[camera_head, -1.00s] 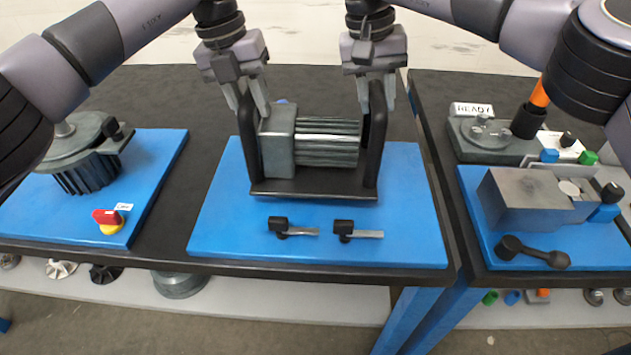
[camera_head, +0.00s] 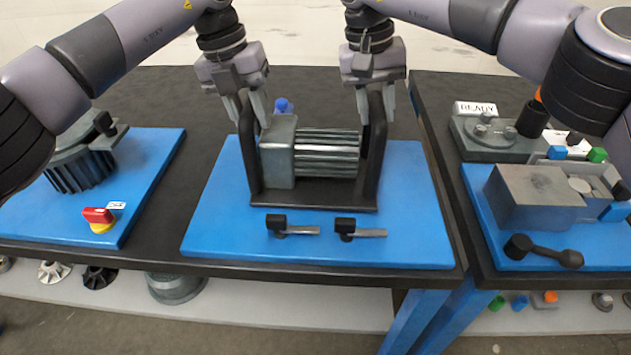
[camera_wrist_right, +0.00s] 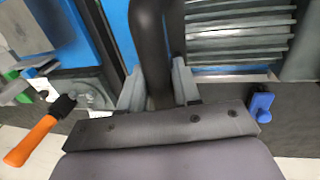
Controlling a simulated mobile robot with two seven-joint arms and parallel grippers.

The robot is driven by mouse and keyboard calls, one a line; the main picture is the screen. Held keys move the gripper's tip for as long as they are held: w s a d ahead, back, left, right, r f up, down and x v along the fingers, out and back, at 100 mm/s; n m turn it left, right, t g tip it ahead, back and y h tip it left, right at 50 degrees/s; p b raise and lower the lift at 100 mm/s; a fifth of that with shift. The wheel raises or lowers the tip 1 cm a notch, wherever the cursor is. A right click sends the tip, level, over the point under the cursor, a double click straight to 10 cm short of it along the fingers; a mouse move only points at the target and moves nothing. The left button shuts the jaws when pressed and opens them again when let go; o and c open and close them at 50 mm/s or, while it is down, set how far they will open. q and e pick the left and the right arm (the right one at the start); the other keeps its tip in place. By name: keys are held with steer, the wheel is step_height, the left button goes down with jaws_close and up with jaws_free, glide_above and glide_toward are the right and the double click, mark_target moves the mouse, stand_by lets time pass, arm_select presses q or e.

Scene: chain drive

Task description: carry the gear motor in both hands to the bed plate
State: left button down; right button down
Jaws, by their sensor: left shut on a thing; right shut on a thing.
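The gear motor, a grey box with a ribbed cylinder (camera_head: 327,155), lies in a black carrier (camera_head: 315,202) with an upright handle at each end. My left gripper (camera_head: 252,108) is shut on the left handle (camera_head: 247,150). My right gripper (camera_head: 376,108) is shut on the right handle (camera_head: 374,160); in the right wrist view its fingers (camera_wrist_right: 158,90) flank the black bar (camera_wrist_right: 152,35). The carrier is level over the blue plate (camera_head: 215,215), perhaps the bed plate. I cannot tell whether it touches the plate. Part of the plate is hidden under the carrier.
Two black clamps with grey bars (camera_head: 290,228) (camera_head: 358,230) lie close in front of the carrier. A blue knob (camera_head: 283,105) stands behind the motor. A red switch (camera_head: 98,215) is on the left plate. A grey block (camera_head: 535,198) and black lever (camera_head: 543,252) are on the right.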

arm_select(q)
steer(key=shift+w+a, duration=0.1)
arm_select(e)
steer(key=shift+d, duration=0.1)
arm_select(q)
steer(key=c, duration=0.9)
jaws_free()
steer(key=shift+f, duration=0.1)
arm_select(e)
steer(key=c, duration=0.9)
jaws_free()
steer(key=shift+f, duration=0.15)
arm_select(q)
steer(key=shift+o, duration=0.6)
steer(key=shift+s, duration=0.2)
arm_select(e)
steer(key=shift+o, duration=0.6)
steer(key=shift+s, duration=0.1)
arm_select(q)
step_height(320, 180, up, 12)
steer(key=a, duration=0.2)
steer(key=shift+w+a, duration=0.15)
arm_select(e)
step_height(320, 180, up, 8)
steer(key=a, duration=0.1)
steer(key=shift+a+f, duration=0.25)
steer(key=shift+a, duration=0.1)
arm_select(q)
steer(key=shift+f, duration=0.1)
